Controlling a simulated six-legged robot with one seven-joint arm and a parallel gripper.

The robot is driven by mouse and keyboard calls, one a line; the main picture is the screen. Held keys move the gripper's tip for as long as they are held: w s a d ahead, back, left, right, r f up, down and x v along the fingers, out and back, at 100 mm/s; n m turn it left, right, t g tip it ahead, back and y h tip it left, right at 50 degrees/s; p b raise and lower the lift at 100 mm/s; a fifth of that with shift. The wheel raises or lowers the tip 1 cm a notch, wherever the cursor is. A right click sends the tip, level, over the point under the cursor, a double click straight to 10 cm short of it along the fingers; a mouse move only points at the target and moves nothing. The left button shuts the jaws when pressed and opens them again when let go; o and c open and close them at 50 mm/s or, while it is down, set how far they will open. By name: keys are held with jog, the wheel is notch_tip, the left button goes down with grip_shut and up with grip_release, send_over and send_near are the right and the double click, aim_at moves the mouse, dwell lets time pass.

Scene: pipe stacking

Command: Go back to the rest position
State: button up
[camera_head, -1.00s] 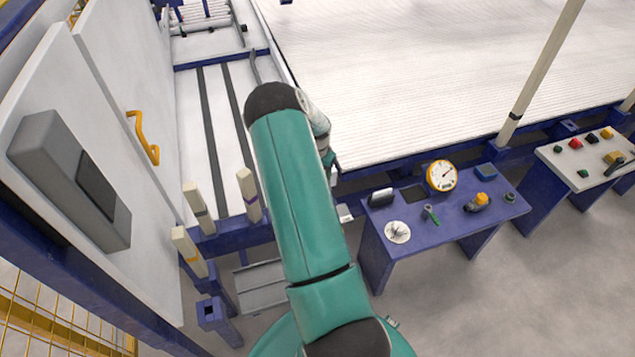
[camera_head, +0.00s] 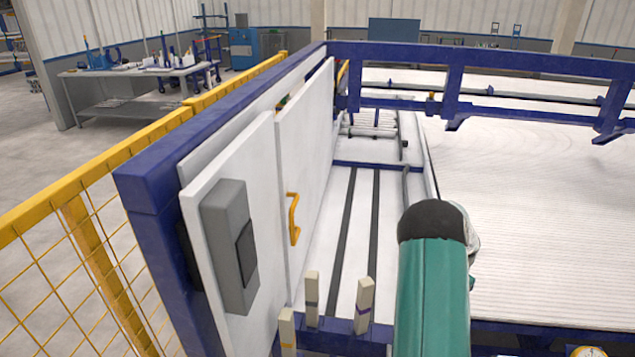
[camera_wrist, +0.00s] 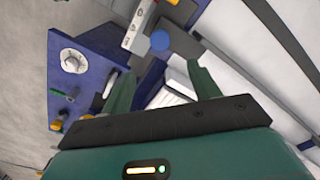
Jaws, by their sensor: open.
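My green arm (camera_head: 433,290) rises at the bottom of the head view, right of the centre, and its dark rounded joint hides what lies behind it. My gripper (camera_wrist: 160,70) shows in the wrist view with its two green fingers apart and nothing between them. Its end is not visible in the head view. Several light pipes (camera_head: 372,121) lie at the far end of the long white bed, well away from my arm.
A white cabinet door with a yellow handle (camera_head: 293,218) and a grey box (camera_head: 229,245) stand left. A yellow mesh fence (camera_head: 85,235) runs beyond. Short posts (camera_head: 364,305) stand at the front.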

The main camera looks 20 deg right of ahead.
jog(key=shift+r, duration=0.1)
jog(key=w+a+r+n+t, duration=0.25)
jog(key=a+r+n, duration=0.45)
jog(key=a+r, duration=1.8)
jog(key=s+a+r+n+t, duration=0.1)
jog(key=s+a+r+n, duration=0.3)
jog(key=s+a, duration=0.5)
jog(key=s+a+r+n+t, duration=0.2)
jog(key=s+a+r+n, duration=0.2)
jog(key=s+a, duration=0.6)
jog(key=shift+r, duration=0.2)
